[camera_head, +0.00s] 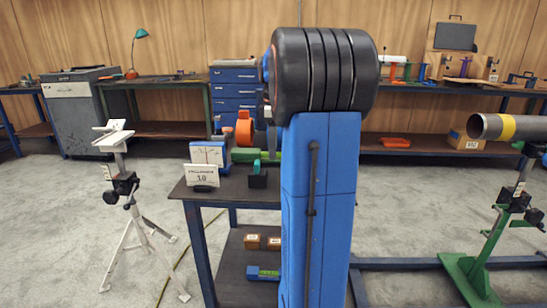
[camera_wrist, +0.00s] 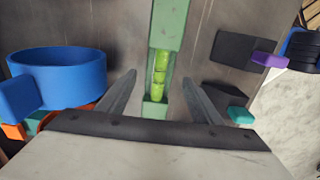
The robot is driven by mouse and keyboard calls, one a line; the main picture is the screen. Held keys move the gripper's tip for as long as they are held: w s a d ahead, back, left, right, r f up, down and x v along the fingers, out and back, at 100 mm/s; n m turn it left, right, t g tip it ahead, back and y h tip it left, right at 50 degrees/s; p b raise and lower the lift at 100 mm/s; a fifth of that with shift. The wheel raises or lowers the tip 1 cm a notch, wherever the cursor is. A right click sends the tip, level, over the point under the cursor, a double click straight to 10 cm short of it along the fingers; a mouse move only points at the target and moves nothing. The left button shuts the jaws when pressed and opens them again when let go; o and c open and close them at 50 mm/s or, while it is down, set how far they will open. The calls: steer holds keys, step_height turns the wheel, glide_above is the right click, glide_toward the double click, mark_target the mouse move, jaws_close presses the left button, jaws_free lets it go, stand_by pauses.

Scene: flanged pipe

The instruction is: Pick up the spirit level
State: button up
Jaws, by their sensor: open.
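The spirit level (camera_wrist: 165,30) is a long green bar with yellow-green vials, seen from above in the wrist view. It lies on the dark tabletop and runs from the top edge down between my fingers. My gripper (camera_wrist: 159,77) is open, with one finger on each side of the level and a visible gap on both sides. Its near end is close to the gripper's palm. In the head view a green bar (camera_head: 243,155) shows on the table, partly hidden behind my arm. My gripper is hidden there.
A blue ring-shaped thing (camera_wrist: 58,78) lies left of the gripper. A dark block (camera_wrist: 238,50), a purple piece (camera_wrist: 264,59) and a teal piece (camera_wrist: 240,116) lie right. In the head view, a white card (camera_head: 201,175) stands at the table's front and an orange tool (camera_head: 244,128) behind.

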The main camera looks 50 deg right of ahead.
steer(key=shift+d+f, duration=0.1)
steer(key=shift+f, duration=1.35)
jaws_close()
steer(key=shift+r, duration=0.1)
